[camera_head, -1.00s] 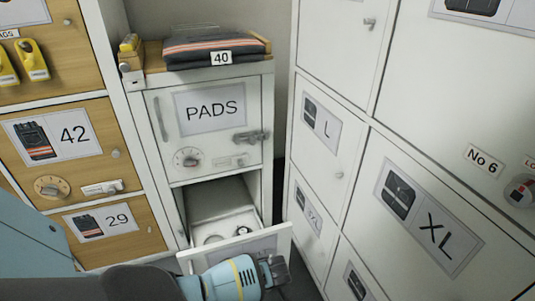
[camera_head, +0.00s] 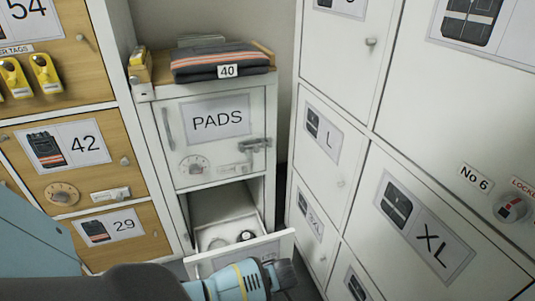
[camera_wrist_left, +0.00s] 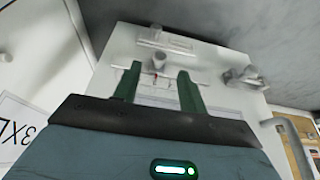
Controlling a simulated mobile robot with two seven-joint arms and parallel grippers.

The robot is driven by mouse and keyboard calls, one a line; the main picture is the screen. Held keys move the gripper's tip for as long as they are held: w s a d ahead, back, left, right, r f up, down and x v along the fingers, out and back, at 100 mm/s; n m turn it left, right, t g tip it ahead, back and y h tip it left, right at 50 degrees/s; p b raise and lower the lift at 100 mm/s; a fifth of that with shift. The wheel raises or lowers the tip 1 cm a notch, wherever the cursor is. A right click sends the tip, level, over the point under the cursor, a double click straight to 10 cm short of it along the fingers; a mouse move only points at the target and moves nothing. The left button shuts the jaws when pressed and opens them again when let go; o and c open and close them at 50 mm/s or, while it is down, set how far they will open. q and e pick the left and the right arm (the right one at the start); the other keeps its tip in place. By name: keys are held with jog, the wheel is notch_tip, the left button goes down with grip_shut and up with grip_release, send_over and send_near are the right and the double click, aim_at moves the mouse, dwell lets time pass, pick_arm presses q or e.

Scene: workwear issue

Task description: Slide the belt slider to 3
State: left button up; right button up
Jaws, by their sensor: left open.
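A slider (camera_head: 232,168) sits low on the right of the white PADS door (camera_head: 160,160). No belt label is readable, so I cannot tell whether it is the belt slider. My left gripper (camera_wrist_left: 157,80) shows two green fingers apart in the left wrist view, pointing at a white panel. The knob does not look gripped. In the head view my left wrist is at the bottom centre; its fingertips are hidden. My right gripper is not visible.
An open drawer (camera_head: 270,243) stands out under the PADS door. Wooden lockers (camera_head: 20,190) stand left, with a second slider (camera_head: 110,194). White lockers (camera_head: 330,160) stand close on the right.

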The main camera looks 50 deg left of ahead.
pick_arm(q)
jog(key=shift+p+v, duration=0.7)
jog(key=shift+v, duration=0.8)
